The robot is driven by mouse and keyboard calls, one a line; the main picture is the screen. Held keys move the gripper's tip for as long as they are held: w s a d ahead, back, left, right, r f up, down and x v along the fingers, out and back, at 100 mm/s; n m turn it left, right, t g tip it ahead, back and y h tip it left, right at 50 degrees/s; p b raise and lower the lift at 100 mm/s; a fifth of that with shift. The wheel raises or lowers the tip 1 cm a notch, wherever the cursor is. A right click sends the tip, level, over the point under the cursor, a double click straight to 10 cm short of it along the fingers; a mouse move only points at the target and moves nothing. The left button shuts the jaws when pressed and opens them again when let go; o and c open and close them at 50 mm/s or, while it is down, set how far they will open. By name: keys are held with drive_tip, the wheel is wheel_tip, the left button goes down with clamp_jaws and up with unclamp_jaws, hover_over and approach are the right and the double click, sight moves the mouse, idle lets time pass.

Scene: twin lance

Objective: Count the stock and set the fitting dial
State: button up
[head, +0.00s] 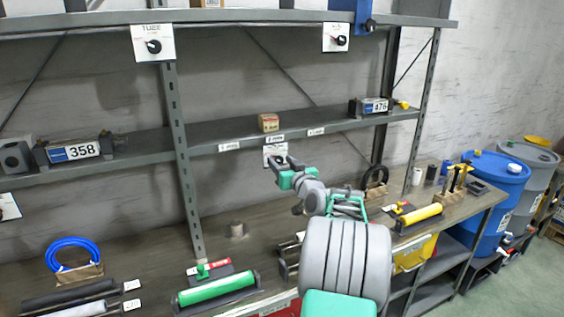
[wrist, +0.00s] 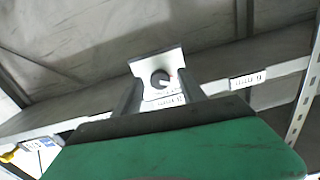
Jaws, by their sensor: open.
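My gripper (head: 286,162) is raised in front of the middle shelf's front edge, beside a white dial plate (head: 275,152) below the small cardboard box. In the wrist view my gripper (wrist: 160,96) is open, with a black dial knob (wrist: 160,79) on its white plate between the fingers. I cannot tell whether the fingers touch the knob. Other dial plates are one marked "TUBE" (head: 153,43) at upper left, one at upper right (head: 336,38), and one cut off at the left edge (head: 8,206). The cardboard box (head: 268,122) sits alone mid-shelf.
The bench below holds a blue coil (head: 72,254), a green roller (head: 217,288), a yellow roller (head: 421,214) and black rollers (head: 70,296). A shelf post (head: 182,150) stands left of my arm.

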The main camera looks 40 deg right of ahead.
drive_tip(key=shift+c, duration=0.6)
clamp_jaws()
drive_tip(key=shift+m+b, duration=0.3)
drive_tip(key=shift+b, duration=0.05)
drive_tip(key=shift+f+m+b, duration=0.15)
drive_tip(key=shift+m+b, duration=0.35)
drive_tip(key=m+b, duration=0.2)
drive_tip(key=m, duration=0.5)
drive_tip(key=shift+b, duration=0.35)
drive_tip(key=shift+m, duration=1.5)
